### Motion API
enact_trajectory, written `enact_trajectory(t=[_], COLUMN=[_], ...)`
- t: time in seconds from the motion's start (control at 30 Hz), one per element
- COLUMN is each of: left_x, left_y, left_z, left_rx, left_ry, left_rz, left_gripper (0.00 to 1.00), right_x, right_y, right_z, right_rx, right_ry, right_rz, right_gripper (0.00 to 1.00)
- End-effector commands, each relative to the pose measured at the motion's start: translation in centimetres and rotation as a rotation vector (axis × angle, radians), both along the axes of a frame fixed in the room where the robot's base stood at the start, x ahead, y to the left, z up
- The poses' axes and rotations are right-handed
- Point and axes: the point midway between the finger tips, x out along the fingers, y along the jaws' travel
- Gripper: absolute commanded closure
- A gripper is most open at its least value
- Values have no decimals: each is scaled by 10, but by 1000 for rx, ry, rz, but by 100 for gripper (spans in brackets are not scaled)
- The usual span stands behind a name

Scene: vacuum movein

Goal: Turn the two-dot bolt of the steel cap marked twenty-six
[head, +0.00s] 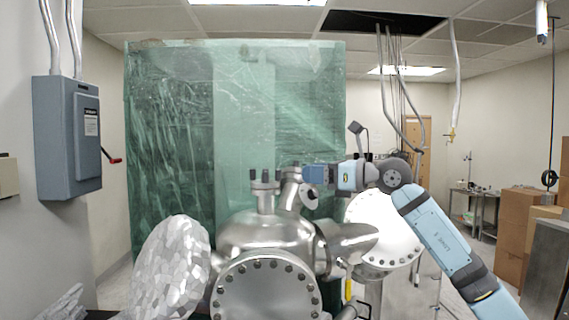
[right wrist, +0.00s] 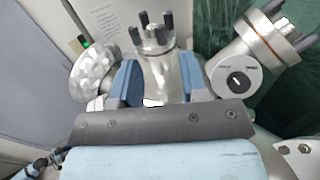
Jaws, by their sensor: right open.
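A steel chamber (head: 262,232) carries an upright capped port (head: 265,198) and a tilted capped port (head: 290,188), both with dark bolts on top. My right gripper (head: 314,174) is at the tilted port in the head view. In the right wrist view its blue fingers (right wrist: 158,65) are open, one on either side of a steel port (right wrist: 158,70) with dark bolts; contact cannot be told. A second port (right wrist: 245,72) to the right has a copper-coloured ring and a round white label. No number twenty-six or dot marks are legible. My left gripper is out of view.
A faceted silver piece (head: 172,265) stands left of the chamber. A round flange (head: 378,228) is on the right. Green plastic sheeting (head: 235,120) hangs behind. A grey electrical box (head: 68,137) is on the left wall, and cardboard boxes (head: 515,230) stand at right.

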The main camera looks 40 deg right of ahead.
Motion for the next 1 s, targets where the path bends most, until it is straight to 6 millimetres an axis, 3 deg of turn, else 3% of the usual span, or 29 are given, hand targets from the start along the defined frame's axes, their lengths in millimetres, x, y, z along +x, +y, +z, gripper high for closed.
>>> enact_trajectory(t=[0.03, 0.3, 0.5, 0.77, 0.8, 0.97, 1.0], left_x=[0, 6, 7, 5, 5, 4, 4], left_y=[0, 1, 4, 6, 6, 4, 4], left_z=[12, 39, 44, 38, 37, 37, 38], left_rx=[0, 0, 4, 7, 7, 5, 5], left_ry=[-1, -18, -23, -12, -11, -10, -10], left_rz=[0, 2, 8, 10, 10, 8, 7], left_gripper=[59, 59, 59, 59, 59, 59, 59], right_x=[10, 53, 66, 67, 67, 67, 67], right_y=[4, 21, 27, 28, 28, 28, 28], right_z=[7, 4, 1, 0, 0, 0, 0], right_rx=[2, 4, 2, 1, 1, 1, 1], right_ry=[1, -2, -1, -1, -1, -1, -1], right_rz=[2, 1, 1, 1, 1, 1, 1], right_gripper=[59, 59, 59, 59, 61, 98, 100])
